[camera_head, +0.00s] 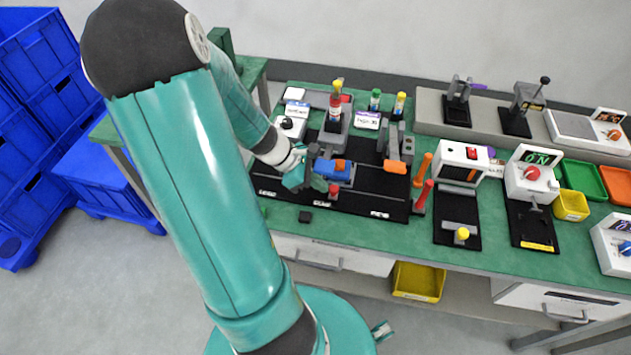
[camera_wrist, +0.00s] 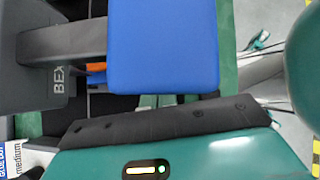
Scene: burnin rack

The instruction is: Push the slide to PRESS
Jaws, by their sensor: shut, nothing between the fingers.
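A blue block (camera_head: 333,168), which looks like the slide's handle, sits on a grey fixture on the black board (camera_head: 386,203), with orange beside it. In the wrist view the blue block (camera_wrist: 162,45) is large and joins a grey bar (camera_wrist: 72,42) leading to a dark grey body with partly visible lettering. My gripper (camera_head: 318,181) is shut and empty at the left of the blue block. In the wrist view its dark finger pad (camera_wrist: 165,121) lies just below the block; I cannot tell whether they touch. No PRESS marking is readable; the board's front labels are too small.
A red-topped post (camera_head: 333,190) stands just in front of the blue block. Bottles (camera_head: 336,100) and a grey clamp fixture (camera_head: 397,148) stand behind and right. Orange and red handles (camera_head: 422,180) rise at the board's right edge.

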